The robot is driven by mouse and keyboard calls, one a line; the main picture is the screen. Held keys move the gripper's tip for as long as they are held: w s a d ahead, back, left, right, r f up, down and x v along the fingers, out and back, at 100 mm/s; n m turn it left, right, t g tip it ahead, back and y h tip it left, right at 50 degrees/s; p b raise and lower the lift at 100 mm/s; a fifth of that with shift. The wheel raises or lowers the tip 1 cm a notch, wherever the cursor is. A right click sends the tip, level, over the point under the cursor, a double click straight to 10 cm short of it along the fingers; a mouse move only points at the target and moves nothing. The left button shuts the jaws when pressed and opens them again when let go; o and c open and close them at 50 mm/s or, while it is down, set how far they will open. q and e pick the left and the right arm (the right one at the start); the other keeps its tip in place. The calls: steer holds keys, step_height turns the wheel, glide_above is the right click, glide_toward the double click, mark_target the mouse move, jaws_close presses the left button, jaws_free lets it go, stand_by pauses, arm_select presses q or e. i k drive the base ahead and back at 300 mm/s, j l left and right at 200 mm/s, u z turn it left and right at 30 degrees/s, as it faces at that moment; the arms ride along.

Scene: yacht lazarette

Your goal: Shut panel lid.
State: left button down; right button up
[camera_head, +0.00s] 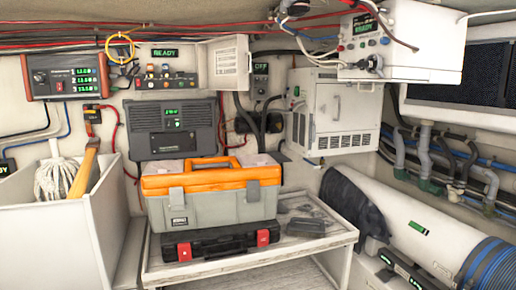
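The panel's controls are uncovered. Neither of my grippers is in view.
An orange-and-grey toolbox (210,207) sits on a black case (222,243) on a white bench (300,239) below the panel. A bin (95,222) with a hammer is left. A white cabinet (341,112) and large cylinder (425,238) are right.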

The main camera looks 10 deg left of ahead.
mark_target(224, 63)
steer(key=i+l+u, duration=0.2)
steer(key=i+l, duration=0.2)
steer(key=i+l+u, duration=0.25)
steer(key=l, duration=0.25)
steer(key=i+l+u, duration=0.2)
steer(key=i+l, duration=0.25)
steer(key=l, duration=0.1)
